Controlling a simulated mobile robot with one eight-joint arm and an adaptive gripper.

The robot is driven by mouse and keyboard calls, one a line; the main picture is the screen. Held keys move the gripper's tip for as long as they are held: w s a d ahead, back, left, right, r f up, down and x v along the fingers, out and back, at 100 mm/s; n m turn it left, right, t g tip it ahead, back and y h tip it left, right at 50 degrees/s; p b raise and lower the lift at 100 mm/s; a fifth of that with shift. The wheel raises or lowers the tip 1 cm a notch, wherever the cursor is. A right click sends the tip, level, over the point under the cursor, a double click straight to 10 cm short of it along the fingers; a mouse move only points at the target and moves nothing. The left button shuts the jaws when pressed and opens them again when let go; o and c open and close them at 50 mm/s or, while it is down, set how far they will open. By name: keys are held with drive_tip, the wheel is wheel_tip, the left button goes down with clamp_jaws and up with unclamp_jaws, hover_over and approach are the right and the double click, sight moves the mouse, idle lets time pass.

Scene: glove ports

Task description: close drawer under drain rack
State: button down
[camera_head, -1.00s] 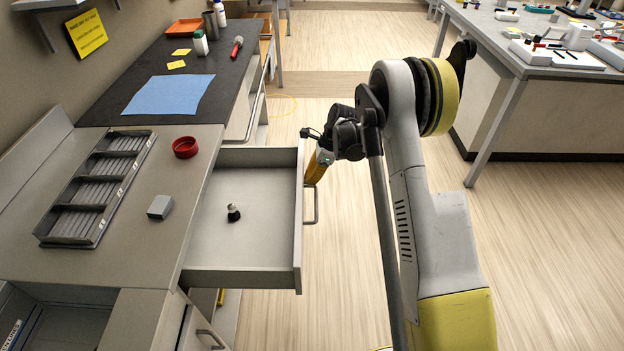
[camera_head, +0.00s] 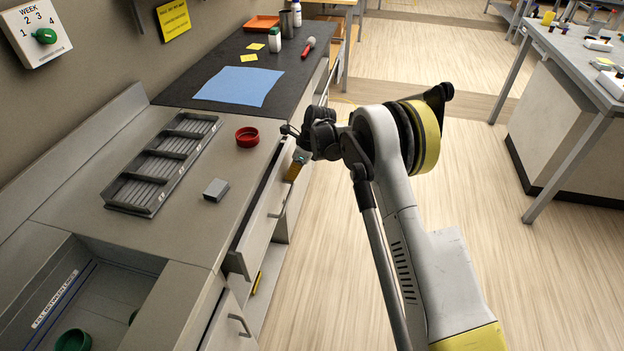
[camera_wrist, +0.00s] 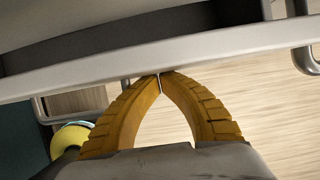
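The grey drain rack (camera_head: 165,165) lies on the counter. The drawer (camera_head: 258,222) under that counter stands only slightly open, its front panel just out from the counter edge; its inside is mostly hidden. In the wrist view the top edge of its front (camera_wrist: 220,45) crosses the picture, with a dark gap behind it. My gripper (camera_head: 293,172) is at the outer side of the drawer front, near its handle. In the wrist view my gripper's yellow fingers (camera_wrist: 160,76) meet at the tips, with nothing between them, at the drawer front; exact contact is hard to tell.
A red round dish (camera_head: 247,137) and a small grey block (camera_head: 216,190) sit on the counter. A sink-like basin (camera_head: 100,285) is at the lower left. A lower cabinet handle (camera_head: 240,325) sticks out. The floor on the right is clear up to another bench (camera_head: 570,70).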

drive_tip(key=shift+w+a, duration=0.25)
drive_tip(key=shift+a, duration=0.55)
drive_tip(key=shift+w+a, duration=0.25)
drive_tip(key=shift+a, duration=0.5)
drive_tip(key=shift+w+a, duration=0.25)
drive_tip(key=shift+a, duration=0.55)
